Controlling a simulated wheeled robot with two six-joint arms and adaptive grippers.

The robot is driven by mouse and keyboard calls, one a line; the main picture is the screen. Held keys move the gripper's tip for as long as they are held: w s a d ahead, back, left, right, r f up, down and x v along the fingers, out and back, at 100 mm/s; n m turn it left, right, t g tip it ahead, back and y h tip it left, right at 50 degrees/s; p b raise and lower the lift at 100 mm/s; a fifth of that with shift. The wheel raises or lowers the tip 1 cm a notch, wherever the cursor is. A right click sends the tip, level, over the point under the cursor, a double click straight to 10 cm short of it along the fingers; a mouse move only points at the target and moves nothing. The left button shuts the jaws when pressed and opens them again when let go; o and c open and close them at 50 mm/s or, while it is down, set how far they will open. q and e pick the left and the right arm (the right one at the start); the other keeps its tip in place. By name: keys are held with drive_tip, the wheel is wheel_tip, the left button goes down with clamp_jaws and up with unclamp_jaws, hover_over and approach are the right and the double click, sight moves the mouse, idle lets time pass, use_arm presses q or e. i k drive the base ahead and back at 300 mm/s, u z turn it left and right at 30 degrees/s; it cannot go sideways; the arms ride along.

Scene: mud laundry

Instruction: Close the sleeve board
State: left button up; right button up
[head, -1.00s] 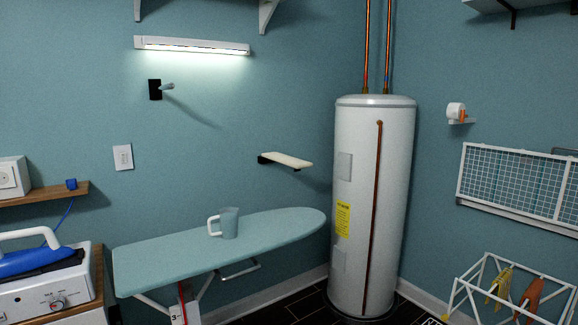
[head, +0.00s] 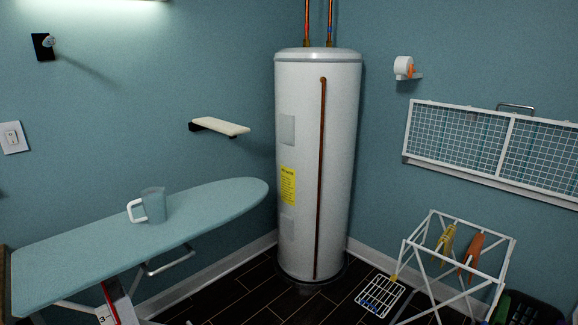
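A small padded board (head: 220,126) with a cream top and a dark bracket, which looks like the sleeve board, sticks out from the blue wall in the head view. It lies about level, left of the water heater and above the far end of the ironing board. Nothing touches it. Neither of my grippers shows in the head view.
The ironing board (head: 100,250) stands at the left with a grey-blue jug (head: 154,204) on it. The white water heater (head: 300,220) stands in the corner. A white drying rack (head: 470,225) stands at the right below a wall-mounted mesh panel (head: 480,140). Dark floor shows between them.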

sight(231, 129)
drive_tip(key=i, duration=3.45)
drive_tip(key=u, duration=2.15)
